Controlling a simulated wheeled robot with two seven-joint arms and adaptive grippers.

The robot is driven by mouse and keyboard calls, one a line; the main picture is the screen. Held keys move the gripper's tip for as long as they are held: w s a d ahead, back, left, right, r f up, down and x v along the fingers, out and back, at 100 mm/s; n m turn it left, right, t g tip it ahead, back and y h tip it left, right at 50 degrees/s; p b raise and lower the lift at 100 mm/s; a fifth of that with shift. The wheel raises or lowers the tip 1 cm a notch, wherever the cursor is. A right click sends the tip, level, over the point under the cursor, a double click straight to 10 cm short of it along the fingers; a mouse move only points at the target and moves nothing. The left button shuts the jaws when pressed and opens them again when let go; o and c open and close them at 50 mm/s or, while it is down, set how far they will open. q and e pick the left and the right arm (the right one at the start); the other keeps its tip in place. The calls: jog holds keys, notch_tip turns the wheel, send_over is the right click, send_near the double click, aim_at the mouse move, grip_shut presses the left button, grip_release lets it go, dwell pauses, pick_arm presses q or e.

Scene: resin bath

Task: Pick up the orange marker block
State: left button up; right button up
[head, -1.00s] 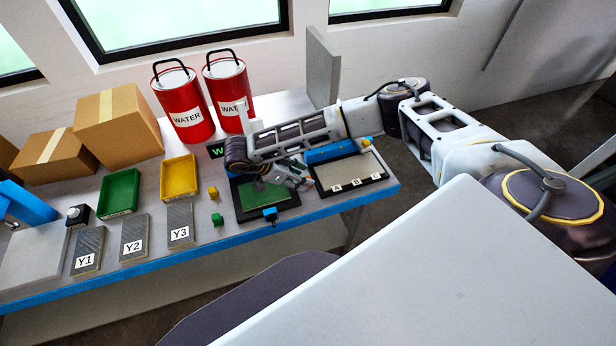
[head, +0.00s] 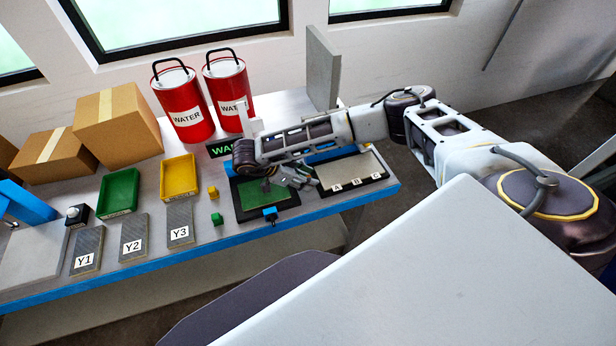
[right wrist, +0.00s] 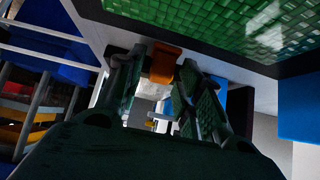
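The orange marker block (right wrist: 163,62) shows in the right wrist view between the fingertips of my right gripper (right wrist: 165,72), beside the dark frame of a green woven panel (right wrist: 225,25). The fingers stand apart, one on each side of the block, very close to it; firm contact does not show. In the head view my right gripper (head: 297,174) is low over the right side of the green panel (head: 258,194) in its black tray. The block cannot be made out there. My left gripper is not in view.
A tray labelled A, B, C (head: 350,172) lies to the right. A small green block (head: 217,219) and a yellow one (head: 213,192) stand left of the panel. Yellow (head: 179,177) and green bins (head: 118,192) and red water cans (head: 183,105) are farther left.

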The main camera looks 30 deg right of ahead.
jog(key=c, duration=0.4)
jog(key=shift+r, duration=0.2)
jog(key=shift+r+p, duration=0.7)
jog(key=shift+r, duration=4.1)
